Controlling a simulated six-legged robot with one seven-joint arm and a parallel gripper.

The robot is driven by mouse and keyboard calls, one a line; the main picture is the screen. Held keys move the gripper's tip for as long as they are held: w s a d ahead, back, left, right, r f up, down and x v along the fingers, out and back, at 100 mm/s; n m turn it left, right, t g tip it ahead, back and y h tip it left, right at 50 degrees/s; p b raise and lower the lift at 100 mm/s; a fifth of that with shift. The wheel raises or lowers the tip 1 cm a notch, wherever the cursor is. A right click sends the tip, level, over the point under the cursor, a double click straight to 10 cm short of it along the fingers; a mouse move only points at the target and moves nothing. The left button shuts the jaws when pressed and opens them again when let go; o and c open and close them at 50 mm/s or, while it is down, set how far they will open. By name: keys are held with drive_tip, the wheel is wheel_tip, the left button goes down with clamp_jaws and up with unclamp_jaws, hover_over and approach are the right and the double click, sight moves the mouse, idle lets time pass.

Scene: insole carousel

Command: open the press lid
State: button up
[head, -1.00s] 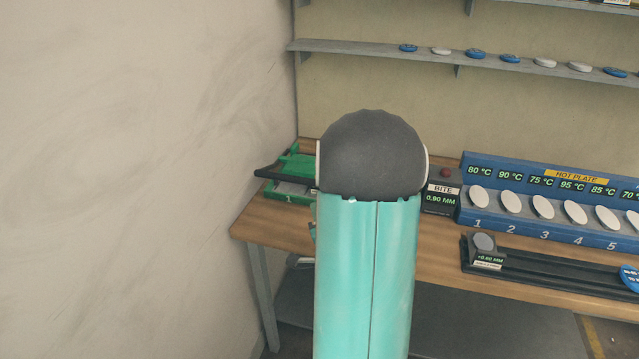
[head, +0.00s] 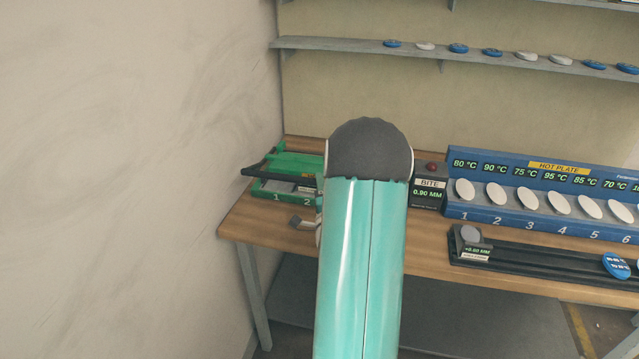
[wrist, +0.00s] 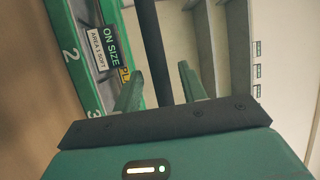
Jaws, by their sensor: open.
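The green press (head: 262,184) stands at the left end of the bench, with numbers 1 and 2 on its front edge. A black bar (head: 257,170) sticks out to its left; the press's right part is hidden behind my arm. In the wrist view the dark bar (wrist: 152,45) runs between the two green fingers of my gripper (wrist: 160,88). The fingers are apart, one on each side of the bar, and no contact shows. How deep the bar sits between them I cannot tell. The press's green edge (wrist: 72,45) with labels shows left of the fingers.
A BITE gauge (head: 428,190) and the blue hot plate (head: 500,170) with several white discs stand to the right. A dark rail (head: 530,257) lies along the bench front. A wall (head: 130,150) closes the left side. A shelf (head: 350,43) hangs above.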

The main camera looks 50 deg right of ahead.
drive_tip(key=shift+x, duration=1.1)
drive_tip(key=shift+c, duration=0.3)
clamp_jaws()
drive_tip(key=shift+r, duration=0.15)
